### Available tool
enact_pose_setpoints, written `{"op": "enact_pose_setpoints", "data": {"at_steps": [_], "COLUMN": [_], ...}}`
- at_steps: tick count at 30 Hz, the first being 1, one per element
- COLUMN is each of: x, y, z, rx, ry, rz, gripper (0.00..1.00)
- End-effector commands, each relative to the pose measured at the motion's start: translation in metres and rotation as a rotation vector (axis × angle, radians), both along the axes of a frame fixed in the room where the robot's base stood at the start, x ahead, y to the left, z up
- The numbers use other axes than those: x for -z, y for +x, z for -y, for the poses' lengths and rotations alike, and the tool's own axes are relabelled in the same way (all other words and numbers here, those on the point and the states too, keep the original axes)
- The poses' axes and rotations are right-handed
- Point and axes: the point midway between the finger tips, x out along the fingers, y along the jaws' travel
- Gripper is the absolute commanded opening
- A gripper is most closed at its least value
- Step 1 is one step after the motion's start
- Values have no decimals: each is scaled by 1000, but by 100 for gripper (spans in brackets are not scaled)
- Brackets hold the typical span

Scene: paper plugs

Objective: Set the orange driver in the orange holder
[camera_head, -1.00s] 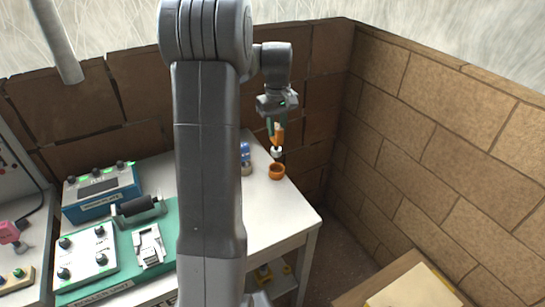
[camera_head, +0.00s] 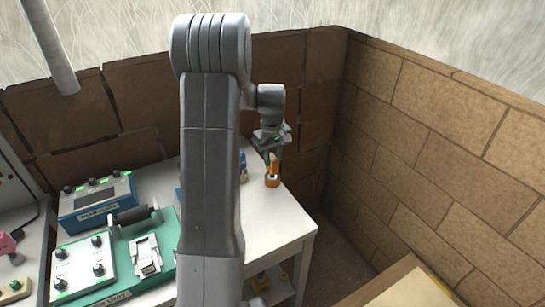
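The orange driver (camera_head: 273,167) stands roughly upright with its lower end in or right over the orange holder (camera_head: 272,183). The holder is a small round cup on the white table, near its right edge. My gripper (camera_head: 273,160) points down from above, with its greenish fingers around the top of the driver's handle, and appears shut on it. The driver's tip is hidden, and the view is too small to tell whether it rests on the holder's bottom.
The white table (camera_head: 265,225) has free room in front of the holder. A blue item (camera_head: 243,166) stands left of it, partly behind my arm. A green tray (camera_head: 113,277) with devices lies at the left. Brick walls (camera_head: 430,160) bound the back and right.

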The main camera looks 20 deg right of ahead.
Motion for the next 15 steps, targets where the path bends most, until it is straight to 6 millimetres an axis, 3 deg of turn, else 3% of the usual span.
{"op": "enact_pose_setpoints", "data": {"at_steps": [1, 3, 15], "x": [1, 0, -8], "y": [0, 0, 0], "z": [0, 0, 0], "rx": [0, 0, 0], "ry": [1, 1, -1], "rz": [0, -1, 2], "gripper": [35, 47, 47]}}
